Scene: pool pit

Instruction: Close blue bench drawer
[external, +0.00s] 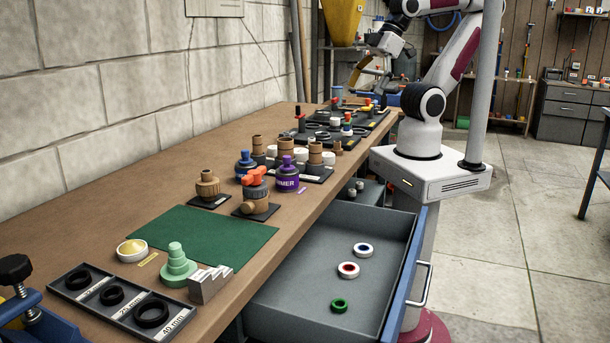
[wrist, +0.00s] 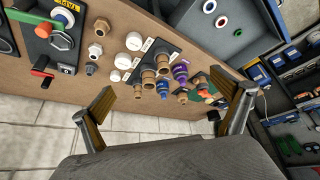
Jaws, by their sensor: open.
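The blue bench drawer (external: 406,276) is pulled well out from under the wooden bench in the external view. It has a grey inside, a blue front and a silver bar handle (external: 424,284). A white-and-blue ring (external: 363,250), a white-and-red ring (external: 348,269) and a green ring (external: 339,305) lie in it. The grey drawer inside also shows at the top of the wrist view (wrist: 195,22). My gripper (external: 366,78) is open and empty over the far end of the bench, well away from the drawer. Its two fingers stand wide apart in the wrist view (wrist: 168,108).
A grey post stands beside my base. The floor (external: 510,270) right of the drawer is clear.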

